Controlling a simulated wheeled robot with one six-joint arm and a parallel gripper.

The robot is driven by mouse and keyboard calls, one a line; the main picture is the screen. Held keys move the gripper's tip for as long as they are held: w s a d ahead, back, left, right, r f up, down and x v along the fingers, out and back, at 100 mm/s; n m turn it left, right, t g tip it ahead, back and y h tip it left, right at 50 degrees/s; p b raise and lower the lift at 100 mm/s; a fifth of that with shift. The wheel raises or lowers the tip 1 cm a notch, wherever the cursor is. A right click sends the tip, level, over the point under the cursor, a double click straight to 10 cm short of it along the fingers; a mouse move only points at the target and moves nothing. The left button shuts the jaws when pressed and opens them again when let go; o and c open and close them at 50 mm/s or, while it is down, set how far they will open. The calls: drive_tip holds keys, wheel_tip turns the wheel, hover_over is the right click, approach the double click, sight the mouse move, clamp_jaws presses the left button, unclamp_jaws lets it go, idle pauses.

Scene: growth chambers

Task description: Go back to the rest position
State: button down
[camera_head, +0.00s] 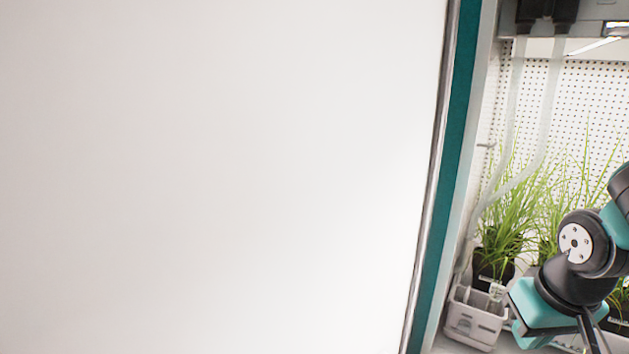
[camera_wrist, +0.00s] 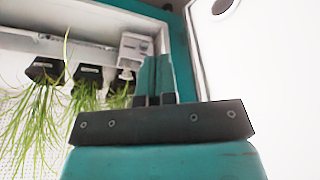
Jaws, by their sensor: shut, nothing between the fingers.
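My gripper (camera_wrist: 157,62) is shut and empty, its two fingers side by side in the wrist view. In the head view my arm reaches in from the right edge, and the gripper (camera_head: 590,335) points down at the bottom right, partly cut off by the frame. It is in front of the open growth chamber, beside potted grass plants (camera_head: 508,215) and a light grey bin (camera_head: 474,322). In the wrist view, which is upside down, the bin (camera_wrist: 134,46) shows just left of the fingers.
A large white door (camera_head: 220,180) stands open and fills most of the head view. A teal door frame (camera_head: 448,150) borders the chamber opening. Pale tubes (camera_head: 512,100) hang along the perforated back wall. Dark pots (camera_wrist: 44,70) stand in a row.

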drive_tip(key=s+a+r+n+g+y+p, duration=0.35)
drive_tip(key=s+a+r+n+p, duration=0.3)
drive_tip(key=s+a+r, duration=0.65)
wheel_tip(320, 180, up, 38)
drive_tip(key=w+a+p, duration=0.1)
drive_tip(key=w+p, duration=0.1)
drive_tip(key=p, duration=3.4)
drive_tip(key=shift+a+n+t+y+p, duration=0.35)
drive_tip(key=shift+p, duration=0.05)
